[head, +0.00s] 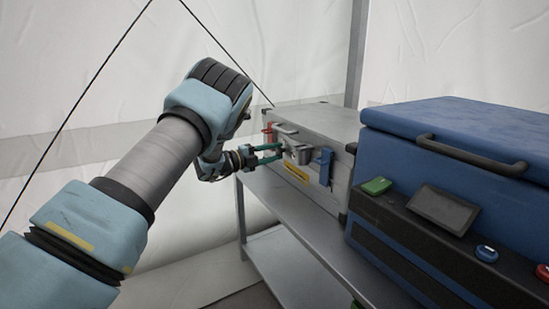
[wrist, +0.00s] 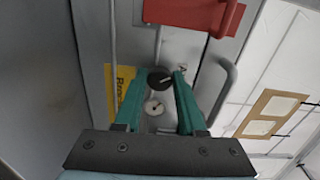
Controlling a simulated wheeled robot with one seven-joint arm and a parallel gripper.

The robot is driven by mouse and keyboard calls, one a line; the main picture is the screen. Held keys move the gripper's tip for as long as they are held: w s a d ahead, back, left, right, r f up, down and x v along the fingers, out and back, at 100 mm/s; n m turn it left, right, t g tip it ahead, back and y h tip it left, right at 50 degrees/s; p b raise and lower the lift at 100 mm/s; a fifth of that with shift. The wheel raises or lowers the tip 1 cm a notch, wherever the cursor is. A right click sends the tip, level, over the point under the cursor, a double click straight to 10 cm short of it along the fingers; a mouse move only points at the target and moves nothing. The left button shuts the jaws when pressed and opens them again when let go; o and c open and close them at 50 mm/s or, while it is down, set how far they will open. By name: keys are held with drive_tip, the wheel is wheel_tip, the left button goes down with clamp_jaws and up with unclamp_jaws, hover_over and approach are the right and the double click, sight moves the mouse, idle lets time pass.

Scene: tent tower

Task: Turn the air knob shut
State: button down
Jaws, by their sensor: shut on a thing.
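A dark round knob (wrist: 160,80) with a light pointer line is on the front of the grey case (head: 335,125); I take it to be the air knob. My gripper (wrist: 159,78) has its two teal fingers on either side of the knob, shut on it. In the head view my gripper (head: 281,154) reaches the case front from the left, and the knob is too small or hidden to make out there. A small pale round fitting (wrist: 153,107) sits beside the knob, between the fingers.
The case front has a red latch (wrist: 195,14), a blue latch (head: 325,166), a yellow label (head: 297,171) and a grey handle (wrist: 228,85) close to one finger. The case stands on a metal shelf (head: 290,215). A blue box (head: 470,125) stands at right.

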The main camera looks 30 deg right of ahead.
drive_tip(key=m+b, duration=0.3)
drive_tip(key=m, duration=0.1)
drive_tip(key=shift+a+f, duration=0.1)
drive_tip(key=shift+f, duration=0.15)
drive_tip(key=shift+r+m+b, duration=0.1)
drive_tip(key=shift+m+b, duration=0.65)
drive_tip(key=shift+m, duration=0.45)
drive_tip(key=c, duration=0.5)
unclamp_jaws()
drive_tip(key=shift+r, duration=0.15)
drive_tip(key=a+p, duration=0.2)
drive_tip(key=a, duration=0.8)
drive_tip(key=shift+w+a, duration=0.3)
drive_tip(key=shift+a, duration=0.05)
